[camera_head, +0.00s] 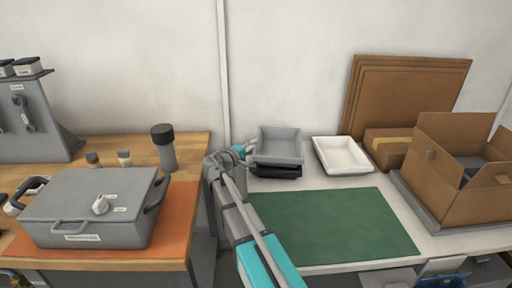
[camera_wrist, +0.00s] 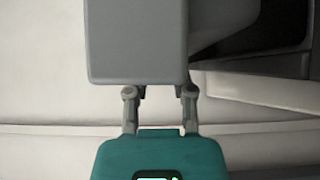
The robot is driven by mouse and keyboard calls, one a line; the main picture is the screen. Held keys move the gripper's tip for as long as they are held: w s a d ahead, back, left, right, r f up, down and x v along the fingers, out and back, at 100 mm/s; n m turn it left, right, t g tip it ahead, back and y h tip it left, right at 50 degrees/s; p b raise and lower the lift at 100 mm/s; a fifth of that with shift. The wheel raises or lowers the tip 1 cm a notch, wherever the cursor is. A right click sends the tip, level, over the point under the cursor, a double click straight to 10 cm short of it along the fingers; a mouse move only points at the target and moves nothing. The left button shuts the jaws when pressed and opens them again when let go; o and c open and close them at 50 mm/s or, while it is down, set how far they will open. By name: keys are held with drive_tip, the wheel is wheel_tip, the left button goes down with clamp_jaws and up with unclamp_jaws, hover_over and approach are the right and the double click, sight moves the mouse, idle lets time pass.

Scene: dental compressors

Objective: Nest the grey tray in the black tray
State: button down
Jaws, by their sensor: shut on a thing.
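The grey tray (camera_head: 279,147) is in the head view, upright and roughly level, directly above the black tray (camera_head: 276,171) on the white table. The black tray shows only as a dark strip below it; I cannot tell whether the two touch. My gripper (camera_head: 246,152) is at the grey tray's left side, shut on its edge. In the wrist view the grey tray (camera_wrist: 137,42) fills the upper middle, with the fingers of my gripper (camera_wrist: 160,90) at its lower edge. A dark part of the black tray (camera_wrist: 255,30) shows to its right.
A white tray (camera_head: 342,156) stands just right of the grey tray. A green mat (camera_head: 335,226) lies in front. An open cardboard box (camera_head: 455,180) and a closed carton (camera_head: 388,148) stand at the right. A grey case (camera_head: 90,207) sits on the wooden bench at the left.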

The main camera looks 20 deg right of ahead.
drive_tip(key=shift+f+b, duration=1.1)
drive_tip(key=shift+f, duration=0.3)
drive_tip(key=shift+s, duration=0.2)
drive_tip(key=shift+c, duration=2)
unclamp_jaws()
drive_tip(key=shift+f+b, duration=0.1)
drive_tip(key=shift+b, duration=0.2)
